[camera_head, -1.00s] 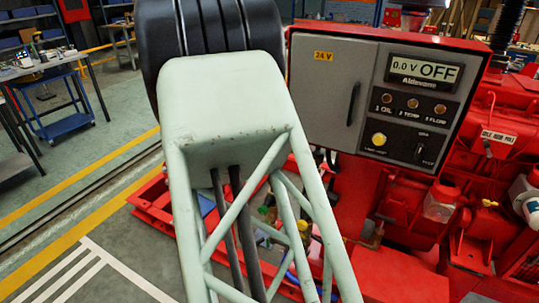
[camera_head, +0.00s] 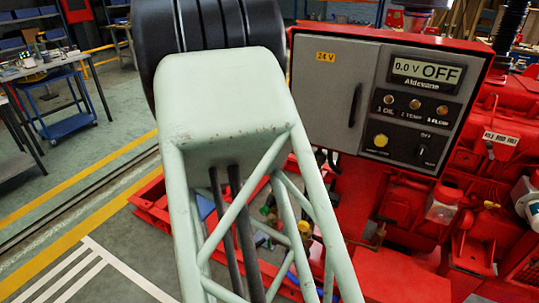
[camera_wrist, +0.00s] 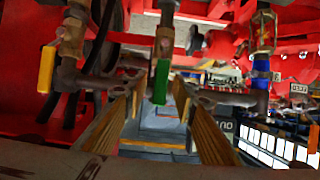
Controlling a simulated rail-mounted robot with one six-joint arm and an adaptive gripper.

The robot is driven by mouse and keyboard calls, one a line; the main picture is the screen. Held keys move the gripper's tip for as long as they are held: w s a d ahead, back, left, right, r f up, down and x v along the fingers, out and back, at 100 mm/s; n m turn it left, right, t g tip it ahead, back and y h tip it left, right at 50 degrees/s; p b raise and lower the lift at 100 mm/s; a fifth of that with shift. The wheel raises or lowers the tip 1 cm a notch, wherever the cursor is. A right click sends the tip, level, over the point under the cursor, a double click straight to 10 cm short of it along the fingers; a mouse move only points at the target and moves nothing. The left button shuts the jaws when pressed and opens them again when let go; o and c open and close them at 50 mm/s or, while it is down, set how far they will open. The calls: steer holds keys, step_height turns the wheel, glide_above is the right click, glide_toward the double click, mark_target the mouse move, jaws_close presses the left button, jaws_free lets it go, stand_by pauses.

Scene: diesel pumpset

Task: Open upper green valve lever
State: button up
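In the wrist view a green valve lever (camera_wrist: 161,82) hangs down, upright, from a brass valve on a grey pipe. My gripper (camera_wrist: 157,92) is open; its two long tan fingers point forward, one on each side of the green lever. A gap shows between the lever and each finger. I cannot tell whether the lever lies between the tips or just beyond them. Only one green lever shows clearly, so I cannot compare upper with lower. In the head view my arm hides most of the valve area and the gripper.
A yellow lever (camera_wrist: 47,69) hangs on the left of the wrist view, and a blue fitting (camera_wrist: 261,70) is on the right pipe. A horizontal pipe (camera_wrist: 220,97) crosses near the fingertips. In the head view a grey control box (camera_head: 331,91) reads OFF.

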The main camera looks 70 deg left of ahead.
steer(key=v, duration=1.1)
steer(key=shift+s, duration=0.1)
